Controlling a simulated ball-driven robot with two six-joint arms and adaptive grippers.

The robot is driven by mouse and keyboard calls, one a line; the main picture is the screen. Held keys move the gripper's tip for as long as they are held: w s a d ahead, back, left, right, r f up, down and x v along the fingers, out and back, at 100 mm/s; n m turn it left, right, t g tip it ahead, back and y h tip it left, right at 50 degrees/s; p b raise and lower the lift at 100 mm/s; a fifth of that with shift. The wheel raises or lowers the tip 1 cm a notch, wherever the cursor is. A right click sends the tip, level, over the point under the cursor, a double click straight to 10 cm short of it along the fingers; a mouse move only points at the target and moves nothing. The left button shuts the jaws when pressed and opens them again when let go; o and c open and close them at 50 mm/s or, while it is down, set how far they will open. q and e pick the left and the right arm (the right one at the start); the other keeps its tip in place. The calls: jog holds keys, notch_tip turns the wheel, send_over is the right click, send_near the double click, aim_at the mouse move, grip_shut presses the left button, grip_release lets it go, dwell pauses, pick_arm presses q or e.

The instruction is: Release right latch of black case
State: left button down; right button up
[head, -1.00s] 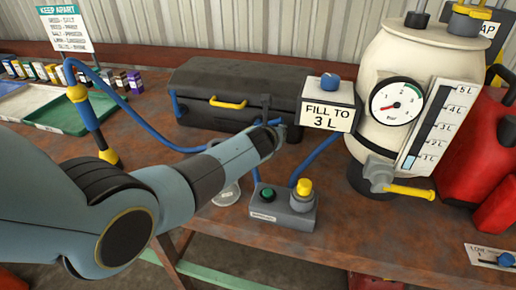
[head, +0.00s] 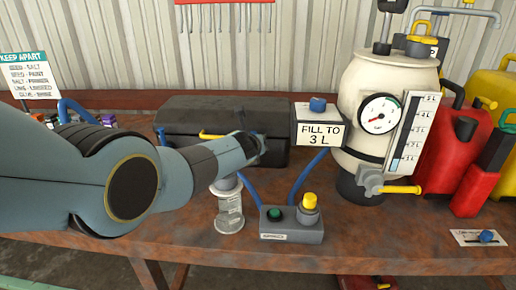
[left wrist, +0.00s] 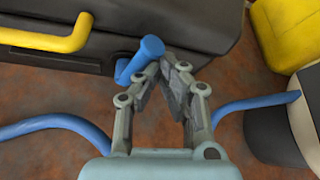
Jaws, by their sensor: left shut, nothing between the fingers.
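The black case (head: 225,112) stands closed at the back of the bench. Its yellow handle (head: 210,136) is on the front, and it also shows in the left wrist view (left wrist: 45,38). A blue left latch (head: 160,136) shows at the case's left end. The right latch, a blue lever (left wrist: 150,48), sticks out from the case front in the left wrist view; my arm hides it in the head view. My left gripper (left wrist: 178,72) is shut and empty, its fingertips just right of the lever. Whether they touch it I cannot tell. My right gripper is out of view.
A "FILL TO 3 L" box (head: 320,134) and a cream tank (head: 385,85) stand right of the case. A button box (head: 291,235) and a glass jar (head: 229,212) are in front. Blue hoses (head: 308,175) run nearby. Red cans (head: 449,150) stand at right.

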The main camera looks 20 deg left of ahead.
pick_arm(q)
jog(key=shift+s+a+r+n+h+p, duration=0.1)
jog(key=shift+a+r+n+h+p, duration=0.1)
jog(key=shift+a+n+h+p, duration=0.3)
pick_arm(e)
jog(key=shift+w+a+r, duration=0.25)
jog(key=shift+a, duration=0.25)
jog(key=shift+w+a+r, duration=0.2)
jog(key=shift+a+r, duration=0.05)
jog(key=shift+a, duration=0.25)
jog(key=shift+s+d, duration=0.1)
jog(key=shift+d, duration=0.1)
